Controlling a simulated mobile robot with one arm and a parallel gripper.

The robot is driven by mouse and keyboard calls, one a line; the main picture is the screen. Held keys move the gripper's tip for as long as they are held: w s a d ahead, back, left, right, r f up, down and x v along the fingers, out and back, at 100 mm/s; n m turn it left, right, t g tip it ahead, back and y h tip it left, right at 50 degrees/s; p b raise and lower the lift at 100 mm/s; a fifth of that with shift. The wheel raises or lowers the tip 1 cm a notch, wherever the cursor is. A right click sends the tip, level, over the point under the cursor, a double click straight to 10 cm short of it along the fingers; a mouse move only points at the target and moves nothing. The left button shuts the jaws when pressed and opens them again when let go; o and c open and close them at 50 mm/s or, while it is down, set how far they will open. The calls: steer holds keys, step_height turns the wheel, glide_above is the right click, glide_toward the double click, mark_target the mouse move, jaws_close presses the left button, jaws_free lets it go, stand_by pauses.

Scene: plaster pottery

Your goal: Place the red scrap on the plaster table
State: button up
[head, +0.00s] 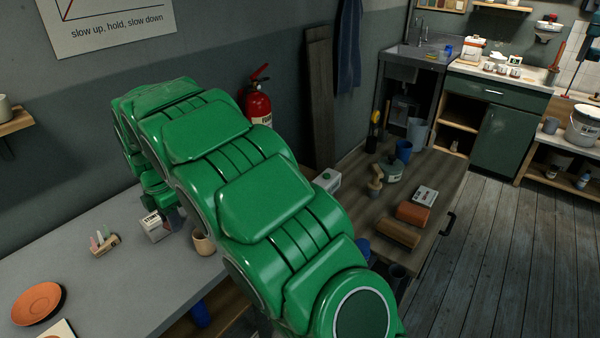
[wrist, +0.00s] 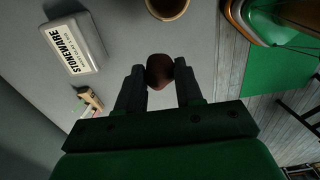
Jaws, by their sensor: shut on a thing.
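The red scrap, a small dark reddish-brown lump (wrist: 160,72), is between my gripper's fingertips (wrist: 159,73) in the wrist view. My gripper is shut on it, one finger on each side. The scrap appears over a plain grey tabletop (wrist: 118,25); I cannot tell the height of the gap. The grey table (head: 125,290) fills the lower left of the head view, and a dark wooden table (head: 350,190) stands to its right. No label shows which one is the plaster table. In the head view my green arm hides the scrap.
A white STONEWARE box (wrist: 72,43) and a tan cup (wrist: 167,7) stand near my gripper on the grey table. A small holder with coloured sticks (head: 103,243) and an orange plate (head: 38,303) are further left. Clay blocks (head: 398,233) lie on the wooden table.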

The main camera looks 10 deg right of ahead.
steer(key=w+d+m, duration=0.4)
steer(key=w+d, duration=0.4)
steer(key=d, duration=0.6)
steer(key=w+d+r+m, duration=0.15)
steer(key=d+m, duration=0.35)
steer(key=d, duration=1.6)
steer(key=w+d+m, duration=0.3)
steer(key=d+m, duration=0.1)
steer(key=d, duration=1.7)
glide_above(357, 183)
steer(key=shift+s+a+f, duration=0.1)
steer(key=shift+s+f, duration=0.1)
steer(key=shift+f, duration=2.1)
steer(key=shift+s+f, duration=0.15)
steer(key=shift+f, duration=2.15)
steer(key=shift+f, duration=0.1)
steer(key=shift+w+f, duration=0.25)
steer(key=shift+f, duration=1.55)
